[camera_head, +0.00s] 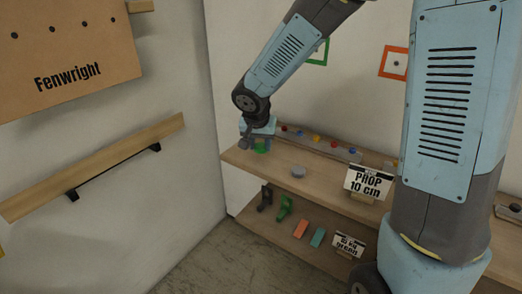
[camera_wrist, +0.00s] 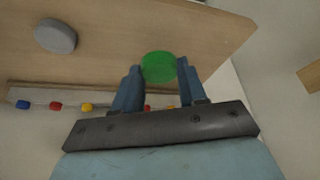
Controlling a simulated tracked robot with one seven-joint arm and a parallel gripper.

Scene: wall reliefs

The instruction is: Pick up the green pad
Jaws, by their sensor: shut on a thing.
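The green pad (camera_wrist: 159,67) is a round disc held between the two fingers of my gripper (camera_wrist: 156,84) in the wrist view. In the head view the green pad (camera_head: 262,148) shows just below my gripper (camera_head: 257,142), at the left end of the upper wooden shelf (camera_head: 327,172). My gripper is shut on the pad. I cannot tell whether the pad touches the shelf.
A grey disc (camera_head: 298,171) lies on the upper shelf to the right. A strip with coloured knobs (camera_head: 317,139) runs along the back. A "PROP 10 cm" sign (camera_head: 368,182) stands at the front edge. The lower shelf holds green and orange (camera_head: 301,228) pieces.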

